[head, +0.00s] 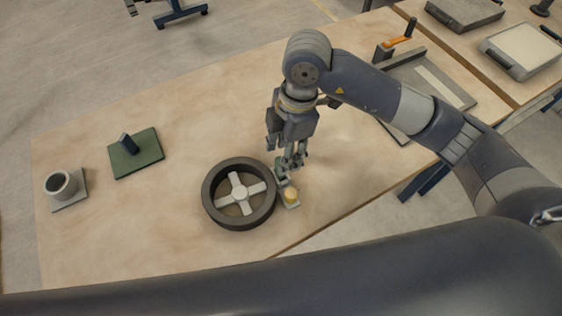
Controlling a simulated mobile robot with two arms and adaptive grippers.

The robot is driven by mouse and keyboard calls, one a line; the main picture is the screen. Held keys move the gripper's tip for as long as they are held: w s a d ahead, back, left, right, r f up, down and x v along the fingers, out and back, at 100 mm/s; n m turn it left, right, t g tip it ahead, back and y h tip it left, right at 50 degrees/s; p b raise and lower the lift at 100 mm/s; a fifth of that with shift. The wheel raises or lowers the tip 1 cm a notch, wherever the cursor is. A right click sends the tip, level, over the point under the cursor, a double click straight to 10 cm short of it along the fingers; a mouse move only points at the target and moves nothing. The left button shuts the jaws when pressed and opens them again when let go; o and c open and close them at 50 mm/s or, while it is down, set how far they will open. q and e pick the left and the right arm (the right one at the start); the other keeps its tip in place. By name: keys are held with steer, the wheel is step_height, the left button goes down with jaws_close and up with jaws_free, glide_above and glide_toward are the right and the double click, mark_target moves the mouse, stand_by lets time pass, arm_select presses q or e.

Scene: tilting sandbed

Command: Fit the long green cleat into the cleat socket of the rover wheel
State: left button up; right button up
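My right gripper (289,165) points down just beyond the wheel's right rim. A small dark green piece (282,182) shows below its fingertips, beside the rim; it may be the long green cleat, but the fingers partly hide it. I cannot tell whether the fingers hold it. The cleat socket cannot be made out. My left gripper is out of view.
A green plate with a dark block (148,160) and a grey cup on a plate (62,184) are at left. A grey tray (455,92) is at upper right. The table's left middle is clear.

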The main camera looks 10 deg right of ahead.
step_height(320, 180, up, 6)
steer(key=shift+d+r+b, duration=0.2)
steer(key=shift+d+b, duration=0.1)
steer(key=shift+d, duration=0.15)
steer(key=shift+f, duration=0.1)
